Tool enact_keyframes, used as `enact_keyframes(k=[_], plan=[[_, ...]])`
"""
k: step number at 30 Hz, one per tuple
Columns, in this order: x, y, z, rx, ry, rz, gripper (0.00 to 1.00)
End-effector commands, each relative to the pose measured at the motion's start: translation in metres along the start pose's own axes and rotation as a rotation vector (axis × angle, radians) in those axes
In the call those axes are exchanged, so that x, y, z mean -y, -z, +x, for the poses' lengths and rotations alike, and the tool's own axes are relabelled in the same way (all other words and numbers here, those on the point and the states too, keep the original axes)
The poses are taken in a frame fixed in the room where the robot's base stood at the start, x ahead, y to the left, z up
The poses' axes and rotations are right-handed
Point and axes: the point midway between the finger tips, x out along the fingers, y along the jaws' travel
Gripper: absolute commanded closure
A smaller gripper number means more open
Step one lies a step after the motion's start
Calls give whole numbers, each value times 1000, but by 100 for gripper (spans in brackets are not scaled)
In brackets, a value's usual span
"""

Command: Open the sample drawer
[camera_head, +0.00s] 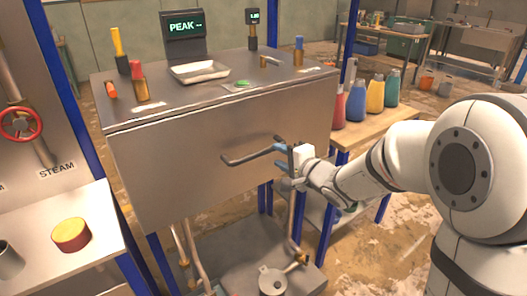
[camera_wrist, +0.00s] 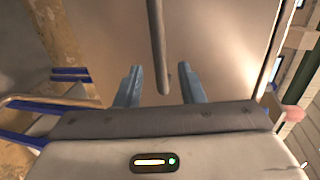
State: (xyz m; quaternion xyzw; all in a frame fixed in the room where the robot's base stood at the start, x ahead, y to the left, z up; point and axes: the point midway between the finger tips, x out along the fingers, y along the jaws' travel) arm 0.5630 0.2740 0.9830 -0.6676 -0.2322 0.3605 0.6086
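The sample drawer front (camera_head: 200,140) is a wide brushed-metal panel below the console top. It looks flush with the console, with no open gap showing. A dark bar handle (camera_head: 245,158) stands out from its right part. My gripper (camera_head: 280,155) is at the right end of this handle. In the wrist view, the handle (camera_wrist: 157,45) runs down from the top edge, and its end lies between the two blue fingers of my gripper (camera_wrist: 160,72). The fingers are apart, with a gap on both sides of the bar. Contact with the handle is not visible.
On the console top are a metal tray (camera_head: 198,72), a PEAK display (camera_head: 185,28) and several small tools. Colored bottles (camera_head: 357,102) stand on a wooden table to the right. A blue post (camera_head: 330,190) and pipes are close below my gripper. Floor shows at right.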

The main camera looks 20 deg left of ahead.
Motion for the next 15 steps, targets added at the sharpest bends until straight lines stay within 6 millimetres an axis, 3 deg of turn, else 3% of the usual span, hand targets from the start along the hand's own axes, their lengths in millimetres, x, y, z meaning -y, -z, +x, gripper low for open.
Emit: enact_keyframes(k=[9,15], plan=[[-1,0,50,0,-2,-1,64],[-1,0,64,-2,-4,-1,64]])
